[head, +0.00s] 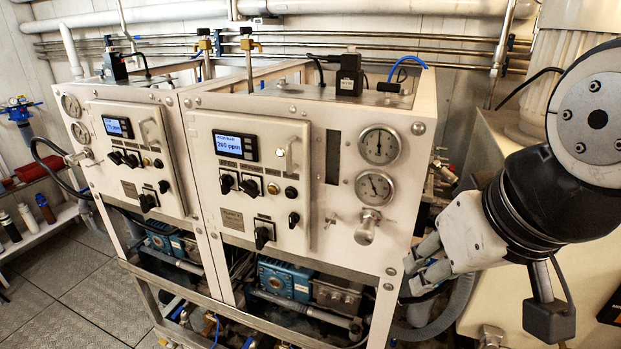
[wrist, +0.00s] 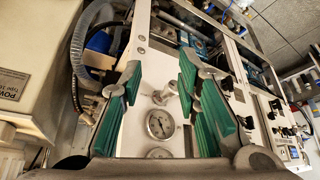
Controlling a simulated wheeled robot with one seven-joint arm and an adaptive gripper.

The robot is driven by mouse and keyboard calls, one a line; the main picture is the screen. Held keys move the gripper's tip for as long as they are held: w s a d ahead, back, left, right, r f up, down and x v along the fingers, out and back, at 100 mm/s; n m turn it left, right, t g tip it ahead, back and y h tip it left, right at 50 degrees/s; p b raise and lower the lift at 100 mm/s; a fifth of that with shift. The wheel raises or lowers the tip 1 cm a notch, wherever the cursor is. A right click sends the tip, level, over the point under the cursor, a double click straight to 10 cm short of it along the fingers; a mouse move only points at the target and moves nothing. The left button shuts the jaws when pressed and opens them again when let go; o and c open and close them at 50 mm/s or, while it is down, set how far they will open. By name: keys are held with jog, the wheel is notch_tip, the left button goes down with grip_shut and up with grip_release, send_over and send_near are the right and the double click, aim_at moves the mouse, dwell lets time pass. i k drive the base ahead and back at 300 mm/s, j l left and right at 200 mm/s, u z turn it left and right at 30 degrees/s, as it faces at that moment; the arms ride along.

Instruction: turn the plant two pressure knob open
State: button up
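Two white plant cabinets stand side by side; the number on the nameplate (head: 232,218) of the nearer, right one is too blurred to read surely. That cabinet has a metal pressure knob (head: 368,222) below two round gauges (head: 374,186). The left cabinet has a similar small knob (head: 86,153) below its gauges. My gripper (head: 421,268) is at the right cabinet's front right corner, lower than and right of its knob, apart from it. In the wrist view my gripper (wrist: 160,72) is open, with green pads, and the knob (wrist: 163,97) shows between the fingers, beyond them.
Black switches (head: 264,234) and a display (head: 235,145) reading 200 ppm are on the right cabinet's panel. A grey hose (head: 456,304) hangs beside the cabinet, near my gripper. A blue pump (head: 285,280) sits below. The floor (head: 95,300) at left is clear.

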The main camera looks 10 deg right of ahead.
aim_at(364, 235)
jog(key=k+l+u, duration=0.1)
jog(key=k+u, duration=0.65)
